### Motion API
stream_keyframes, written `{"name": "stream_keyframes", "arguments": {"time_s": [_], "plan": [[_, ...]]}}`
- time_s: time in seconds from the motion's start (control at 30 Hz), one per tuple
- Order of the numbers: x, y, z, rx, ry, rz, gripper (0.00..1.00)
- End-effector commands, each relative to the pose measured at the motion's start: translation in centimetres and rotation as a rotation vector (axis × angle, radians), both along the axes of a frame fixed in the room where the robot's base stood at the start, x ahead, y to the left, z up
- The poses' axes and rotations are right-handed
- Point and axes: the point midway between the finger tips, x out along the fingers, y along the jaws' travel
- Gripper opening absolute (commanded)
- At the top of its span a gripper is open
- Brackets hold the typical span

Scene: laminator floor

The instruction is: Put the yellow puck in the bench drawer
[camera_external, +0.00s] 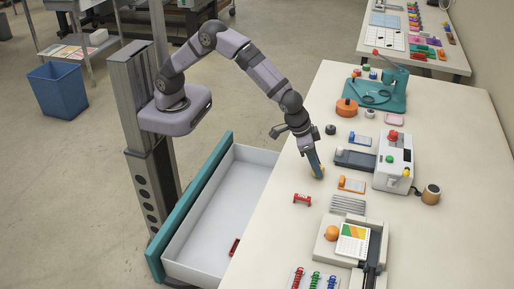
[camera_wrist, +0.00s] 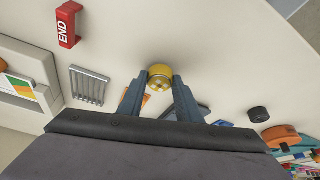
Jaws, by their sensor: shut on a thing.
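The yellow puck (camera_wrist: 160,74) sits between the two fingertips of my gripper (camera_wrist: 161,82) in the wrist view. The jaws are shut on it. In the external view my gripper (camera_external: 315,166) points down at the bench top, and only a bit of yellow shows at its tips. I cannot tell whether the puck still touches the bench. The bench drawer (camera_external: 208,184) is pulled out to the left of the bench, with a teal front and a pale, mostly bare floor. My gripper is to the right of it, over the bench.
A red END block (camera_external: 302,199) stands near the bench edge; it also shows in the wrist view (camera_wrist: 67,25). A small red item (camera_external: 234,246) lies in the drawer. A machine (camera_external: 394,160), a black puck (camera_external: 331,129) and a metal rack (camera_external: 348,205) are near my gripper.

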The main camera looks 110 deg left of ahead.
Motion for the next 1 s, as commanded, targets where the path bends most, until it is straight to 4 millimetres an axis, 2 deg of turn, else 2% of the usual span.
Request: {"name": "stream_keyframes", "arguments": {"time_s": [0.5,0.87,1.0], "plan": [[0.1,0.0,7.8,-0.001,-0.004,0.0,0.06],[0.0,0.0,9.7,-0.001,-0.002,0.001,0.06],[0.1,0.0,11.6,-0.002,-0.005,0.0,0.06]]}}
